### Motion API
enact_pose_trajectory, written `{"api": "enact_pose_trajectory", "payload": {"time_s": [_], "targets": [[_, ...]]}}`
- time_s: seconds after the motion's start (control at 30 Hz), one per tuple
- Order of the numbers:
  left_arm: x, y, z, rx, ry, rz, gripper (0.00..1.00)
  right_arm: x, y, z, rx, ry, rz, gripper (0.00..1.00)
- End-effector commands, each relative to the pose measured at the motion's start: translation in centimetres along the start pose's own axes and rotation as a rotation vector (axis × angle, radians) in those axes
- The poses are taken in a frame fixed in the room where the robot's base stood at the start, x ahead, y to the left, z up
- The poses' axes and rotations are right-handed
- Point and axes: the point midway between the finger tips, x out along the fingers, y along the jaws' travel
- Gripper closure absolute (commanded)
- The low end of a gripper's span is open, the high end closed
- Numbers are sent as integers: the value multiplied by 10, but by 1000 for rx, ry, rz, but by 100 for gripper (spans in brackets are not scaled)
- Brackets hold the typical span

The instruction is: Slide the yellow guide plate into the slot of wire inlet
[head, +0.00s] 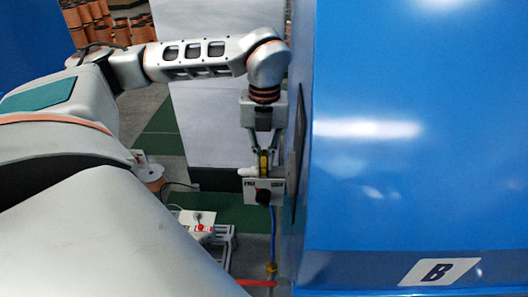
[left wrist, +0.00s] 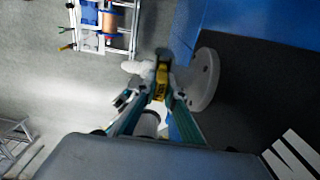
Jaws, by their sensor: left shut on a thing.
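My left gripper (head: 263,158) reaches down beside the blue cabinet and is shut on a small yellow piece, the yellow guide plate (head: 263,164). In the left wrist view the yellow guide plate (left wrist: 161,82) sits between the fingertips of the left gripper (left wrist: 158,92). A white rounded part (left wrist: 138,68) is right beside it. In the head view a pale plate with a dark round knob (head: 263,196) is just below the fingertips. I cannot tell whether the guide plate touches it. The slot of the wire inlet is not clearly visible. My right gripper is not in view.
A large blue cabinet (head: 420,120) marked B fills the right side, close to the gripper. A white panel (head: 205,110) stands behind the arm. A metal frame with a copper-coloured spool (left wrist: 110,25) is at the top of the wrist view. A blue line (head: 273,235) hangs below.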

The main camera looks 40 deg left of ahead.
Motion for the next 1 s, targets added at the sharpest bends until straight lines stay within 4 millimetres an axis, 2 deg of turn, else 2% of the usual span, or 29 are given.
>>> {"api": "enact_pose_trajectory", "payload": {"time_s": [0.47,1.0], "targets": [[-4,-1,1,-1,-9,-7,100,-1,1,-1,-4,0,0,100],[3,-1,1,-1,-9,-7,100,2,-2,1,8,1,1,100]]}}
